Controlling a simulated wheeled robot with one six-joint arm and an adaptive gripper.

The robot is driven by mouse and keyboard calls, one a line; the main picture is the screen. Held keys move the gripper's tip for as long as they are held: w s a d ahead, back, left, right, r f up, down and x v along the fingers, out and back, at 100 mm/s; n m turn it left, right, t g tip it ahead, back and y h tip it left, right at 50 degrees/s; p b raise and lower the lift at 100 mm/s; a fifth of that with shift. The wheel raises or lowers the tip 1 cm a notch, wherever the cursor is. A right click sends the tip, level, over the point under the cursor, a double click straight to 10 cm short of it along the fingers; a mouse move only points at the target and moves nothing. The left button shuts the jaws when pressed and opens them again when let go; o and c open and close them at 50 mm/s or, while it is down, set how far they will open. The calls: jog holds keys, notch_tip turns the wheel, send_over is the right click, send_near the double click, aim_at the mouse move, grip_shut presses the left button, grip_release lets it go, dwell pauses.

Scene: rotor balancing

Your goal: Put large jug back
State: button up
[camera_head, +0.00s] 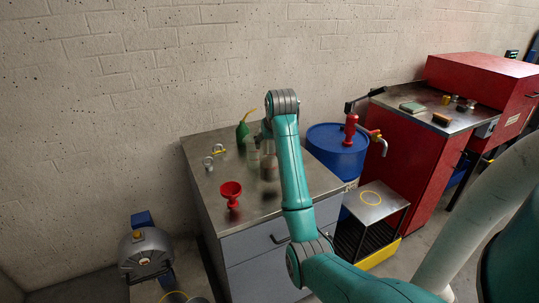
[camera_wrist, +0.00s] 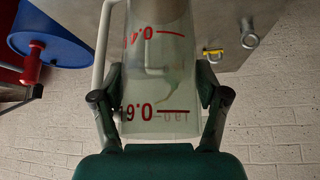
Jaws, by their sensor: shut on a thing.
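The large jug (camera_wrist: 160,45) is clear, with red markings 0.4 and 0.6, and fills the middle of the wrist view. My gripper (camera_wrist: 160,88) is shut on it, one dark green finger on each side. A pale handle-like bar runs along the jug's left side. In the head view my teal arm reaches over the metal-topped workbench (camera_head: 205,170) and hides most of my gripper. Clear vessels show beside the arm there; I cannot tell surely which is the held jug or whether its base touches the top.
A green bottle with a yellow spout (camera_head: 242,136) stands at the bench's back. A red funnel (camera_head: 231,193) is at the front left, with small metal fittings (camera_head: 208,162) behind it. A blue drum (camera_head: 335,138) with a red pump stands to the right, beside a low stand (camera_head: 387,208).

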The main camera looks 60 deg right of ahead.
aim_at(270, 152)
jog(key=shift+f, duration=1.9)
jog(key=o, duration=1.8)
jog(key=shift+f, duration=0.15)
